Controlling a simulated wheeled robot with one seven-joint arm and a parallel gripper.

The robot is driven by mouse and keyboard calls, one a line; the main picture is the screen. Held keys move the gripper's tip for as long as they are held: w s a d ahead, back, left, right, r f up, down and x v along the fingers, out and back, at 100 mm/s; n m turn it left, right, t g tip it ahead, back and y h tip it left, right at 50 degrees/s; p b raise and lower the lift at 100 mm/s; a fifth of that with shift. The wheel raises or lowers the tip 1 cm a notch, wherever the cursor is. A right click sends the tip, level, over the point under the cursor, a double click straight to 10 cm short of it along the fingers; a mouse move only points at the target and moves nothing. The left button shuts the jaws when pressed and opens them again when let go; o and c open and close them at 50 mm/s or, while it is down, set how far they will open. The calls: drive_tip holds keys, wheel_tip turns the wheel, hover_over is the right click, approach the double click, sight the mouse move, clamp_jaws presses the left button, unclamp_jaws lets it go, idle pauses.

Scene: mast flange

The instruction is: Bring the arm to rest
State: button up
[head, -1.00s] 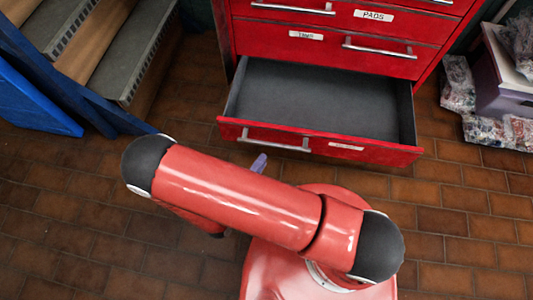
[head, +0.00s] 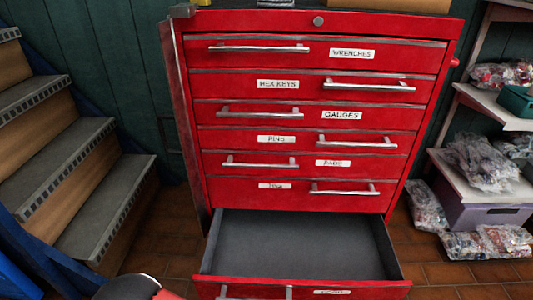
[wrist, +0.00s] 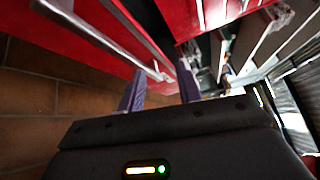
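In the wrist view my gripper (wrist: 160,70) shows two purple fingers standing apart, with nothing held between them. The red front of the cabinet and a silver bar handle (wrist: 118,32) lie beyond the fingers; I cannot tell how close they are. In the head view only a small dark and red piece of my arm shows at the bottom left edge, and the gripper is out of that view. The red tool cabinet (head: 300,171) stands ahead with its bottom drawer (head: 300,243) pulled out. The visible grey inside of that drawer is empty.
Wooden stairs with grey treads (head: 105,208) rise at the left. Brown tile floor (head: 165,235) is bare between stairs and cabinet.

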drive_tip(key=w+d+r+m+g+y, duration=0.1)
drive_tip(key=d+r+m+g, duration=0.7)
drive_tip(key=m, duration=0.4)
drive_tip(key=w+d+r+m+g+y, duration=0.15)
drive_tip(key=d+r+m+g, duration=0.35)
drive_tip(key=r+m, duration=0.65)
drive_tip(key=s+d+r+m+t+y, duration=0.2)
drive_tip(key=d+r+m+y, duration=0.2)
drive_tip(key=r+m, duration=0.3)
drive_tip(key=s+d+r+m+t+y+p, duration=0.1)
drive_tip(key=s+d+r+m+t+y, duration=0.2)
drive_tip(key=r+m, duration=0.4)
drive_tip(key=d+m+y, duration=0.1)
drive_tip(key=m, duration=0.5)
drive_tip(key=shift+r+p, duration=0.3)
drive_tip(key=shift+r, duration=0.1)
drive_tip(key=shift+d, duration=0.1)
